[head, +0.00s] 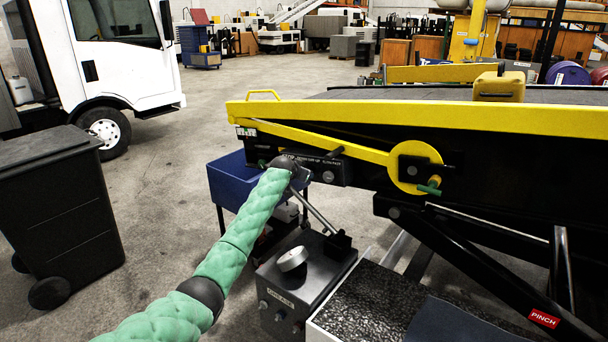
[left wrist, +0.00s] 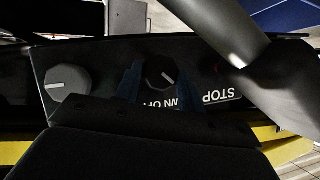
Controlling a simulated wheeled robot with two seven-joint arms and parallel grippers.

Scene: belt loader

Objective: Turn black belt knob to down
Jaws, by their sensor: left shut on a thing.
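The black belt knob (left wrist: 158,72) sits on a black control panel (left wrist: 105,68) on the loader's side. It is round with a white pointer line slanting toward the lower right in the left wrist view. The blue fingertips of my left gripper (left wrist: 158,88) sit on either side of the knob, shut on it. Upside-down white lettering below is partly covered, with "WN OF" and "STOP" showing. In the head view my green-sleeved left arm reaches the panel (head: 332,169), and its dark wrist hides the knob. My right gripper is not in view.
A grey knob (left wrist: 68,86) sits beside the black one. A grey bar (left wrist: 215,45) crosses near the STOP label. The yellow-railed belt loader (head: 400,115) fills the right. A grease box (head: 300,285) stands below the arm, and a black bin (head: 60,205) stands at left.

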